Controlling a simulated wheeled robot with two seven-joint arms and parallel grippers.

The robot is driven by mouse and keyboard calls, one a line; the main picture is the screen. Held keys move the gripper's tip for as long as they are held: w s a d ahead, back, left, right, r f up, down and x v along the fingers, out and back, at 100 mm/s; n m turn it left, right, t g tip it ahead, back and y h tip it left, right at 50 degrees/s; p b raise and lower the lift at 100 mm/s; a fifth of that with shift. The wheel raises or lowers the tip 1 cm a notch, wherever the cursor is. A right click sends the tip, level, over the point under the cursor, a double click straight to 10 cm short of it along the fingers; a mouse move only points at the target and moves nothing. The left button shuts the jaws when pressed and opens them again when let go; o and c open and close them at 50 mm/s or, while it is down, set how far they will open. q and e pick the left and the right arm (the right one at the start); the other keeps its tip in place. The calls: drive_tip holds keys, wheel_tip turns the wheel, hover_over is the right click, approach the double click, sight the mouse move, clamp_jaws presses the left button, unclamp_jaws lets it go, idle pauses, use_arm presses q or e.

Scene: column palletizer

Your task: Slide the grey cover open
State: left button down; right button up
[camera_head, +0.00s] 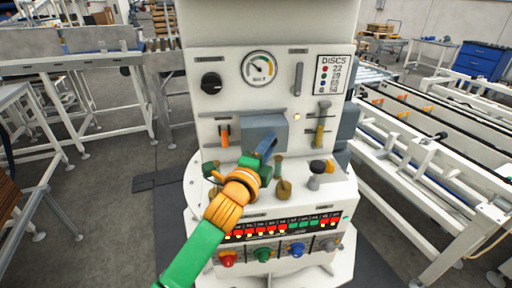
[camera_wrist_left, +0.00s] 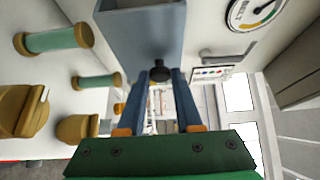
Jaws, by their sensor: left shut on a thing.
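The grey cover (camera_head: 262,128) is a blue-grey box on the front panel of the white machine, below the round gauge. It also shows at the top of the left wrist view (camera_wrist_left: 143,32), with a small black knob (camera_wrist_left: 158,70) on it. What lies behind the cover is hidden. My right gripper is not in view.
Around the cover are an orange switch (camera_head: 224,135), a green-and-brass lever (camera_head: 320,130), a black dial (camera_head: 211,83) and a gauge (camera_head: 258,68). A brass knob (camera_head: 283,188) stands close to my gripper. Coloured buttons (camera_head: 263,254) line the lower front. Conveyors (camera_head: 440,150) stand at right.

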use_arm(q)
drive_tip(key=shift+d+r, duration=0.15)
drive_tip(key=c, duration=0.6)
unclamp_jaws()
drive_tip(key=shift+a, duration=0.25)
drive_tip(key=shift+w, duration=0.1)
drive_tip(key=b+v, duration=0.1)
drive_tip(key=v, duration=0.6)
drive_tip(key=shift+f, duration=0.2)
